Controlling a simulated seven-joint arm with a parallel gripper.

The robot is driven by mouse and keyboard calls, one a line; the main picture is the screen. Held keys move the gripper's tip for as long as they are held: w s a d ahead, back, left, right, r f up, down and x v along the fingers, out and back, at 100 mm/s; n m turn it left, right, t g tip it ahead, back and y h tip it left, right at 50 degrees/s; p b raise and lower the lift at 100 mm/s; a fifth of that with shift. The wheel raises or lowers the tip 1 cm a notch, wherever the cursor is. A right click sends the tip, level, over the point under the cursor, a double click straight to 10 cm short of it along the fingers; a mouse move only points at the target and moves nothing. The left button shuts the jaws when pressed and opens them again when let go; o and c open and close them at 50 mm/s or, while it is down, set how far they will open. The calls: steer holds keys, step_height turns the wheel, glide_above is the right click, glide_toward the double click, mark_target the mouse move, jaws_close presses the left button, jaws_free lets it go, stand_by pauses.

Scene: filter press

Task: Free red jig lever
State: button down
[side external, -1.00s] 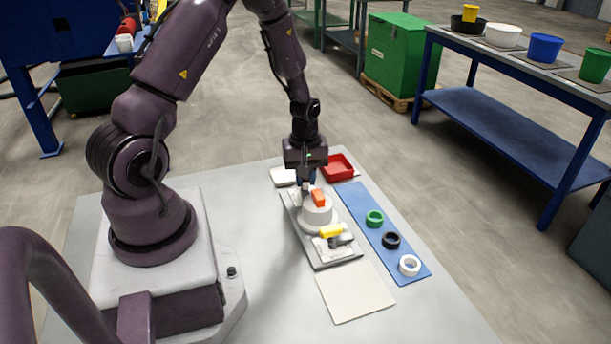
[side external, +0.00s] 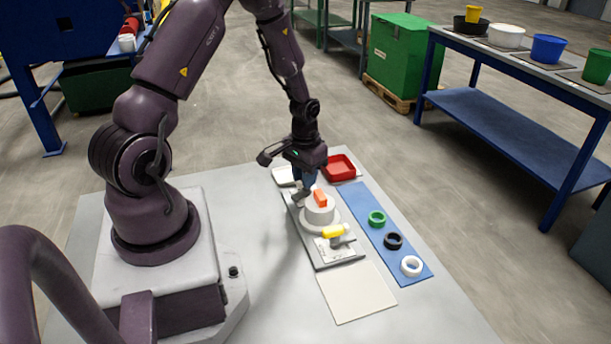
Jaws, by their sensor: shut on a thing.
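The jig (side external: 335,256) is a grey plate on the table with a white round piece (side external: 319,213) standing on it. The red jig lever (side external: 320,199), orange-red, shows over the top of the round piece. A yellow lever (side external: 335,231) lies at the near side of the jig. My gripper (side external: 302,193) points down at the far end of the jig, right beside the red lever. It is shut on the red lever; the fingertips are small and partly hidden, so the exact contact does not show.
A blue mat (side external: 384,226) to the right holds a green ring (side external: 377,219), a black ring (side external: 393,241) and a white ring (side external: 411,266). A red tray (side external: 340,168) and a white tray (side external: 283,176) stand behind the jig. A bare cream plate (side external: 357,291) lies in front.

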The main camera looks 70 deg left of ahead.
steer(key=m, duration=0.5)
steer(key=shift+a, duration=0.15)
steer(key=shift+r, duration=0.1)
stand_by(0.5)
steer(key=c, duration=1)
jaws_free()
steer(key=shift+c, duration=0.2)
step_height(320, 180, up, 13)
